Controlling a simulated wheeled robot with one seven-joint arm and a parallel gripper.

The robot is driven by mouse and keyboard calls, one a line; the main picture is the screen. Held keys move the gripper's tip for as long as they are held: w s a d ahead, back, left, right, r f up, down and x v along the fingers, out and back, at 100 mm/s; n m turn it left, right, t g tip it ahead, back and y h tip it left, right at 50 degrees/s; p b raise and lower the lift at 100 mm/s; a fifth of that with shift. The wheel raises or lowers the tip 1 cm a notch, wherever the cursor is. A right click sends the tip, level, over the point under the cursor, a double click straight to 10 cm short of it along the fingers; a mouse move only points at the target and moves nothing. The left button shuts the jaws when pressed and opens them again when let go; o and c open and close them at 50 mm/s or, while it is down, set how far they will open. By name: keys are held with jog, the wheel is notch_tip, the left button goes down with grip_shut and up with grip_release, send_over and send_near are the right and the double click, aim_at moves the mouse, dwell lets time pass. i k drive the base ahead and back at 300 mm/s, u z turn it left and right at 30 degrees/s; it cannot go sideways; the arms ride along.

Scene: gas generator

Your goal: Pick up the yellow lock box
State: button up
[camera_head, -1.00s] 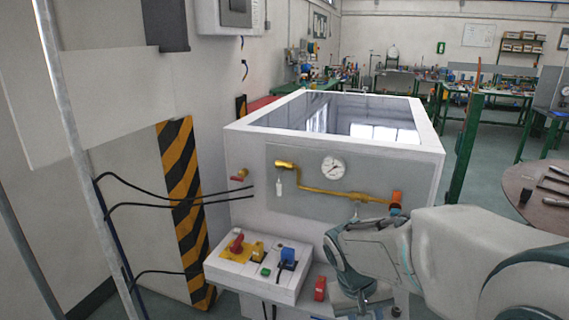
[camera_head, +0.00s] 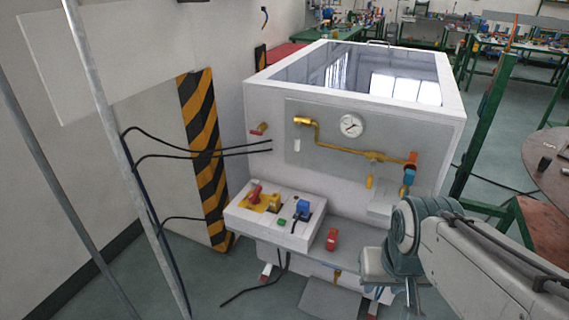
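A small yellow block (camera_head: 273,202), which looks like the yellow lock box, sits on the white sloped control box (camera_head: 262,223) at the machine's front. It stands between a red knob (camera_head: 254,192) on a yellow plate and a blue lock block (camera_head: 302,208). My arm comes in from the right, and its wrist end is in front of the machine's lower right. My gripper (camera_head: 409,292) seems to point down below the wrist, small and mostly hidden by it. Its fingers cannot be made out. It is well right of the yellow block and apart from it.
A red block (camera_head: 331,239) stands on the ledge right of the control box. Yellow pipework and a gauge (camera_head: 351,125) are on the panel above. Black cables run at the left, near a metal pole (camera_head: 117,160). A round table (camera_head: 550,165) is at the right.

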aim_at(275, 201)
jog(key=u, duration=0.6)
jog(key=i, duration=0.95)
jog(key=u, duration=0.45)
